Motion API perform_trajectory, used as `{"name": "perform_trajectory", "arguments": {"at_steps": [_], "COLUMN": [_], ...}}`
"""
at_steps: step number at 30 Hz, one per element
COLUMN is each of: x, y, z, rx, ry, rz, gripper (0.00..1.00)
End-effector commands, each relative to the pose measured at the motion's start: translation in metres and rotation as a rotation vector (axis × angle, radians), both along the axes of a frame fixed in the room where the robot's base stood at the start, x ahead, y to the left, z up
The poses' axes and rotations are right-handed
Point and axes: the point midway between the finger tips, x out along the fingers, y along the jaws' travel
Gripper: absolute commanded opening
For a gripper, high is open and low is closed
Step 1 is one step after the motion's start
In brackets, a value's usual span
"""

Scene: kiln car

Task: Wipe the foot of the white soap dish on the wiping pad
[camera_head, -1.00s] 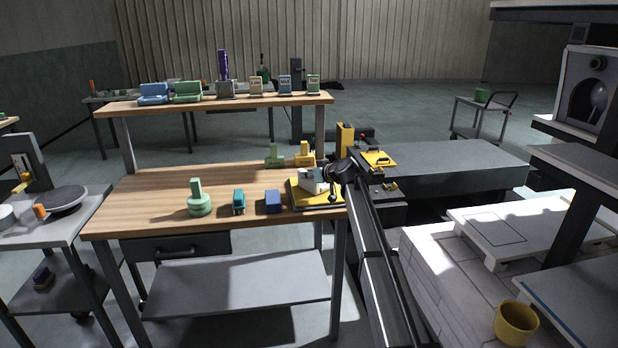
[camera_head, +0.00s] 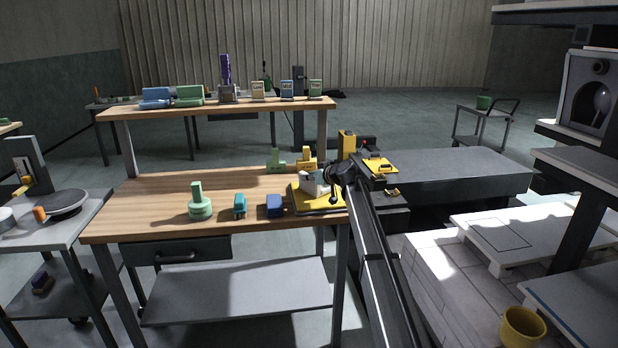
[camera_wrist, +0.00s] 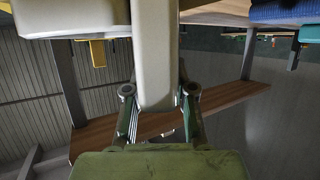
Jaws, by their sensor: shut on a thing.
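The white soap dish (camera_head: 314,184) is at my gripper (camera_head: 334,178), just above or on the yellow wiping pad (camera_head: 322,209) at the right end of the wooden bench. I cannot tell whether its foot touches the pad. In the wrist view, my gripper (camera_wrist: 158,98) is shut on a pale upright part of the soap dish (camera_wrist: 155,50), which runs between the two fingers. A wider pale part fills the upper left of that view. The foot's underside is hidden.
A blue block (camera_head: 275,205), a teal piece (camera_head: 240,206) and a green handled piece (camera_head: 200,204) stand left of the pad. A yellow piece (camera_head: 307,158) and a green piece (camera_head: 276,160) stand behind. The raised shelf (camera_head: 220,106) holds several items. The bench's left part is clear.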

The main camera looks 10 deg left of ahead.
Motion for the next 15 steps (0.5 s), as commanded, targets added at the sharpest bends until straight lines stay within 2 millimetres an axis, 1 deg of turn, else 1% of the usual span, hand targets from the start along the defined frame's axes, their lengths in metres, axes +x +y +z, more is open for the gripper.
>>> {"name": "perform_trajectory", "arguments": {"at_steps": [1, 6, 15], "x": [-0.006, -0.017, -0.025], "y": [-0.002, -0.005, -0.008], "z": [-0.001, -0.002, -0.002], "rx": [0.000, 0.000, 0.000], "ry": [0.000, 0.000, 0.001], "rz": [0.000, 0.001, 0.001], "gripper": [0.00, 0.00, 0.00]}}
